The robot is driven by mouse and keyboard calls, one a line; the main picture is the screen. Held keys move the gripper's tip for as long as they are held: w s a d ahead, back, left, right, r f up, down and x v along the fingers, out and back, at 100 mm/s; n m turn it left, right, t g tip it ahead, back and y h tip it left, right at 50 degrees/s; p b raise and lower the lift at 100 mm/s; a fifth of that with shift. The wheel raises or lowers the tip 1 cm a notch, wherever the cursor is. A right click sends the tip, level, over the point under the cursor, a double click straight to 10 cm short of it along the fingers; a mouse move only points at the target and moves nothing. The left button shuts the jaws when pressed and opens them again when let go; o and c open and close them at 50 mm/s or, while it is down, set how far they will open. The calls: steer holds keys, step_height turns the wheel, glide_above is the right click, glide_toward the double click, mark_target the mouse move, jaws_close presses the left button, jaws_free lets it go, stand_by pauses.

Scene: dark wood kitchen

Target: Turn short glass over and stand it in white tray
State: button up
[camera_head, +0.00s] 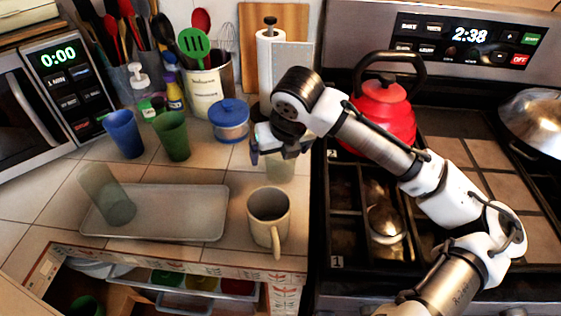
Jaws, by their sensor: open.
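The short glass (281,170) is pale and see-through and stands on the tiled counter behind the beige mug, close to the stove. My gripper (272,154) is open, pointing down right at the glass and covering its upper part. I cannot tell whether the fingers are around the glass or just above it, or which way up it stands. The white tray (190,215) lies on the counter at the left front. A taller greenish see-through glass (107,195) is at the tray's left end and appears tilted; the rest of the tray is bare.
A beige mug (268,216) stands between tray and stove. A blue cup (125,134), a green cup (172,136) and a blue-lidded container (230,120) stand behind. A utensil pot (209,92) is farther back.

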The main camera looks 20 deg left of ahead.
steer(key=c, duration=1.2)
steer(key=shift+r, duration=0.1)
